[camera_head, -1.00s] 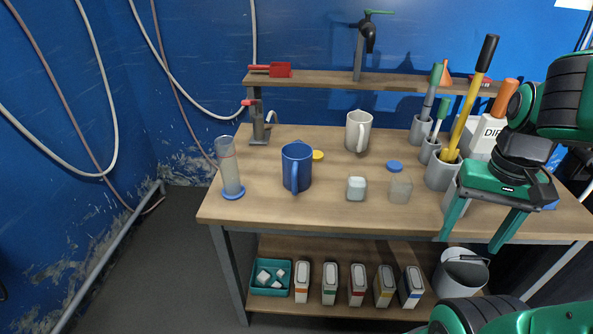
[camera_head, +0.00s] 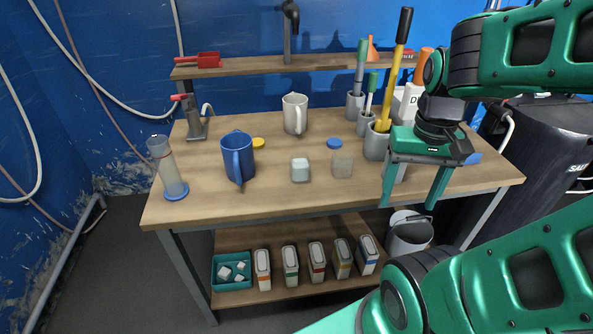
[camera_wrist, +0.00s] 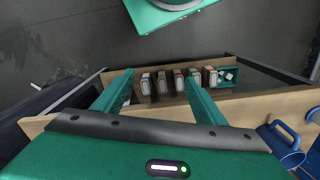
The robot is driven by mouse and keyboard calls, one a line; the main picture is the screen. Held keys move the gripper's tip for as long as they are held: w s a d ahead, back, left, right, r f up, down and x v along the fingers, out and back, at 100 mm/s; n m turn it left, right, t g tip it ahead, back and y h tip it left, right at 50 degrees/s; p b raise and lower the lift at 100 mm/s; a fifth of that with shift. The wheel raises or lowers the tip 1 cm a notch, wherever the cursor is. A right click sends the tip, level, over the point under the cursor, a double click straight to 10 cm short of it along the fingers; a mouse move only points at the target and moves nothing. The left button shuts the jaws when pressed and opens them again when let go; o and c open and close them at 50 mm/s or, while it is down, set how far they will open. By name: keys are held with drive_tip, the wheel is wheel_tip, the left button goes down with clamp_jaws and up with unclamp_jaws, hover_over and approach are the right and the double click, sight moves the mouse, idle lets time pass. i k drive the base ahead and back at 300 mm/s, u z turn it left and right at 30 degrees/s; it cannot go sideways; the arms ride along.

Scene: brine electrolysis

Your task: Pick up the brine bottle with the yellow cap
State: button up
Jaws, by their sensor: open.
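I cannot make out a bottle with a yellow cap for sure. A flat yellow disc, perhaps a cap or lid, (camera_head: 259,143) lies on the tabletop just right of and behind the blue mug.
The table (camera_head: 270,200) carries a blue mug (camera_head: 237,158), a grey-white jug (camera_head: 295,114), a measuring cylinder (camera_head: 168,167) and two small jars. Grey holders with a yellow-handled tool (camera_head: 392,75) stand close behind my gripper. A teal tray (camera_head: 232,272) and bucket (camera_head: 408,235) are below.

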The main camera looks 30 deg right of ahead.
sight(299, 164)
drive_tip(key=z, duration=1.55)
drive_tip(key=k, duration=0.85)
drive_tip(key=u, duration=1.05)
drive_tip(key=i, duration=1)
drive_tip(key=z, duration=0.05)
